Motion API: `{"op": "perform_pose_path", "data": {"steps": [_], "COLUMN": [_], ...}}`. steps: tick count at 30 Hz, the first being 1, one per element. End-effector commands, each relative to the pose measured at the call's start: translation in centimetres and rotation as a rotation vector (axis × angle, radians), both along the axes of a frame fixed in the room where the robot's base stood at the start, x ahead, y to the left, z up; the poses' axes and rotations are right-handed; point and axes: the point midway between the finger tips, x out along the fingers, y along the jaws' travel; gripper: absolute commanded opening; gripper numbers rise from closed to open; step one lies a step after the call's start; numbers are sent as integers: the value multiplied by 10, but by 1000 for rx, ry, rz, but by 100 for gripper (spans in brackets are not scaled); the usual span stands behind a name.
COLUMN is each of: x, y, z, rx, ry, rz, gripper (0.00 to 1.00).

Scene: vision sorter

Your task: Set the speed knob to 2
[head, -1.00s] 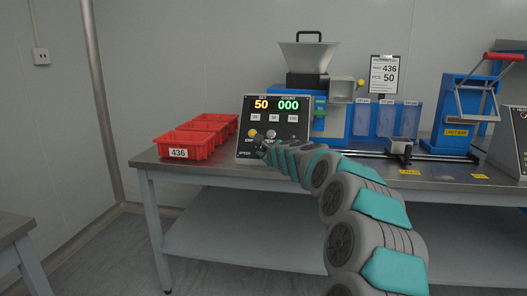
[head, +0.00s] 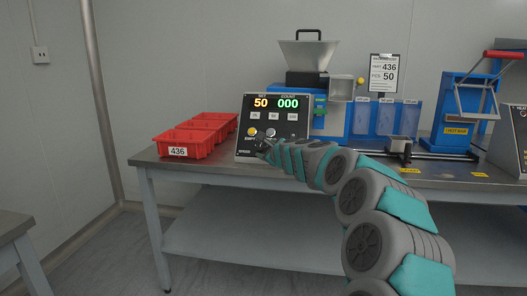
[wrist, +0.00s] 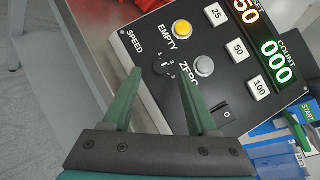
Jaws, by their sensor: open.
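The black control panel (head: 245,136) stands tilted at the bench's front edge, its display reading SET 50 and COUNT 000. The dark speed knob (wrist: 163,68) shows in the wrist view near the printed word SPEED, with tick marks around it. Its setting is too small to read. My gripper (wrist: 160,69) is open, its two green fingers pointing at the panel, and the knob appears between the fingertips. I cannot tell if they touch it. In the head view my gripper (head: 264,147) covers the panel's lower part and hides the knob.
Near the knob are the yellow EMPTY button (wrist: 182,29), the grey ZERO button (wrist: 204,66) and a black rocker switch (wrist: 222,112). Red bins (head: 186,145) stand left of the panel. The blue hopper machine (head: 336,118) stands behind it.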

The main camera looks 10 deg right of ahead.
Motion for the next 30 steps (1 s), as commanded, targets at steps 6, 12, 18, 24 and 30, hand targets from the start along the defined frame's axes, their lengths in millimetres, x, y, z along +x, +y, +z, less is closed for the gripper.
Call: {"op": "perform_pose_path", "data": {"steps": [6,12,18,24,30], "x": [-28,-44,-46,-48,-90], "y": [-7,-11,-11,-8,44], "z": [7,11,11,11,20], "rx": [3,-1,-1,-8,-181], "ry": [0,-1,0,-1,-19], "rz": [-1,-2,-1,8,199], "gripper": [58,58,58,58,58]}}
